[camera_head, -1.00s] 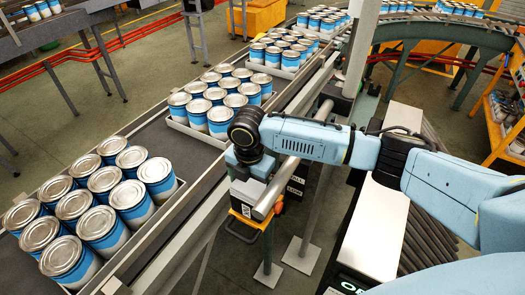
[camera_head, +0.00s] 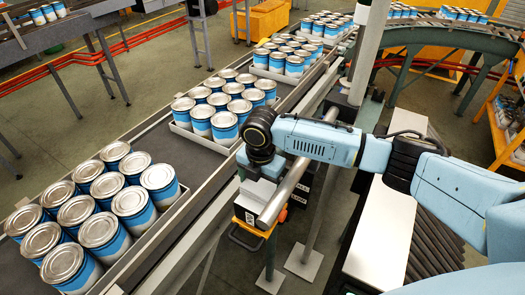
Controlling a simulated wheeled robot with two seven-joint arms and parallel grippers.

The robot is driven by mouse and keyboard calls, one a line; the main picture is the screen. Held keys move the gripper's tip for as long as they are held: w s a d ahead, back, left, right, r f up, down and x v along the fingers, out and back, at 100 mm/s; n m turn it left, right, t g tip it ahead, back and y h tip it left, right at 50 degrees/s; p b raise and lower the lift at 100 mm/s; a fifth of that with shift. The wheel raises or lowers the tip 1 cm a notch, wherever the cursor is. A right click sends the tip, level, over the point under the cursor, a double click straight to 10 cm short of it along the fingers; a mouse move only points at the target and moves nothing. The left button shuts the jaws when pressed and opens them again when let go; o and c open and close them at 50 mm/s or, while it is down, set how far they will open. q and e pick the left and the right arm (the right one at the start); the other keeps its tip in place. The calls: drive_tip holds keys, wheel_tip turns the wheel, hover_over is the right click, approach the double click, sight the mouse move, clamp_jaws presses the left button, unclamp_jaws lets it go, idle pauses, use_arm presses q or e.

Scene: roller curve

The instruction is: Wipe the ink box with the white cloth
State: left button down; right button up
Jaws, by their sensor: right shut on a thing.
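My right arm reaches in from the right across the rail. My right gripper (camera_head: 257,180) points down beside the conveyor's near edge, its fingers mostly hidden under the black wrist joint. It is shut on a pale, folded-looking thing that I take to be the white cloth (camera_head: 260,191); its outline is hard to tell. A dark box with white lettering (camera_head: 299,178), which may be the ink box, is partly hidden behind the metal rail and my arm. A small unit with an orange edge (camera_head: 250,228) and a black loop sits just below the gripper. My left gripper is not in view.
A conveyor (camera_head: 160,142) runs diagonally past the gripper, carrying trays of blue-and-white cans (camera_head: 222,128). A round metal rail (camera_head: 284,192) lies close to the gripper. A grey upright post (camera_head: 368,50) stands behind my arm. A white-topped housing (camera_head: 385,235) is at right.

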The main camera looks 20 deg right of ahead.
drive_tip(key=shift+w+d, duration=0.5)
drive_tip(key=shift+d, duration=0.25)
drive_tip(key=shift+w+d+r, duration=0.1)
drive_tip(key=shift+w, duration=0.15)
drive_tip(key=shift+w+r, duration=0.1)
drive_tip(key=shift+r, duration=0.7)
drive_tip(key=shift+s+r, duration=0.25)
drive_tip(key=shift+r, duration=2.9)
